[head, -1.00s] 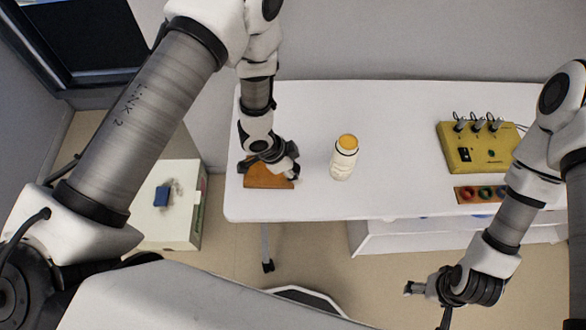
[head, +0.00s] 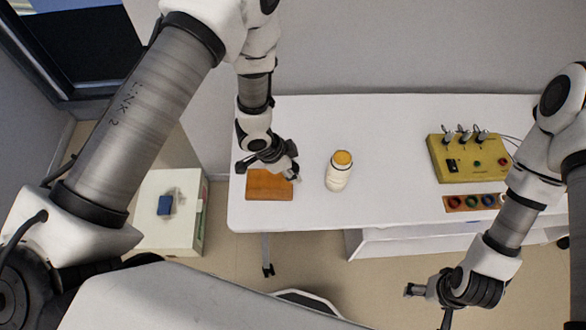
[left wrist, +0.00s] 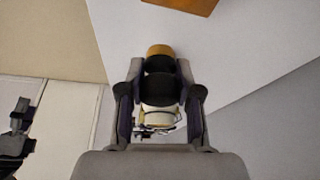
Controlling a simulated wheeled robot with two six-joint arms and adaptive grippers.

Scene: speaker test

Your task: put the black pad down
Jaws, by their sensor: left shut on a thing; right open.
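My left gripper (head: 290,172) is over the table by the far edge of a flat orange-brown board (head: 269,185). In the left wrist view, its two fingers stand on either side of a black, rounded thing (left wrist: 160,88), which I take to be the black pad. An orange-brown piece (left wrist: 159,50) shows directly beyond it. The gripper is shut on the black pad. In the head view the pad is mostly hidden by the gripper. My right gripper (head: 414,290) is open and empty, low in front of the table.
A white bottle with a yellow cap (head: 339,172) stands right of the left gripper. A yellow box with switches (head: 468,157) and a strip of coloured rings (head: 474,203) are on the right of the white table (head: 380,215). The table's middle is clear.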

